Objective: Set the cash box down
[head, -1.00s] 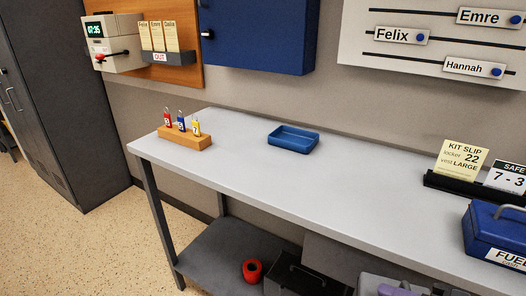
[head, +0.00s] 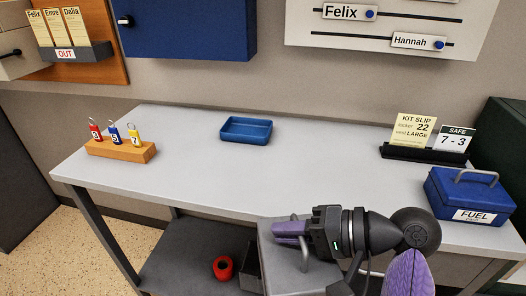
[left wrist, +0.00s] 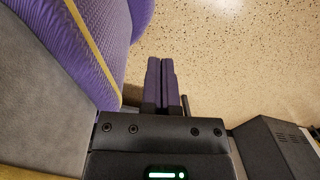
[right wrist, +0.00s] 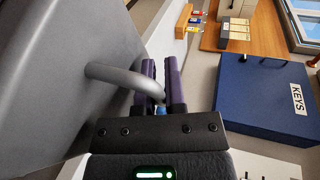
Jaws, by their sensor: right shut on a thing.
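A grey cash box (head: 276,262) hangs from my right gripper (head: 291,231), which is shut on its handle. It overlaps the table's front edge in the head view; its lower part is cut off and no label shows. In the right wrist view the curved grey handle (right wrist: 120,78) runs to the fingers of my right gripper (right wrist: 160,82), beside the box's large grey side (right wrist: 60,70). My left gripper (left wrist: 161,70) is shut and empty above the speckled floor in the left wrist view; it is not in the head view.
The table (head: 230,175) is clear in the middle. A blue tray (head: 246,130), a wooden block with tagged keys (head: 120,150), a sign holder (head: 424,154) and a blue FUEL box (head: 470,195) stand on it. A red roll (head: 223,268) and a dark box (head: 250,268) are on the lower shelf.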

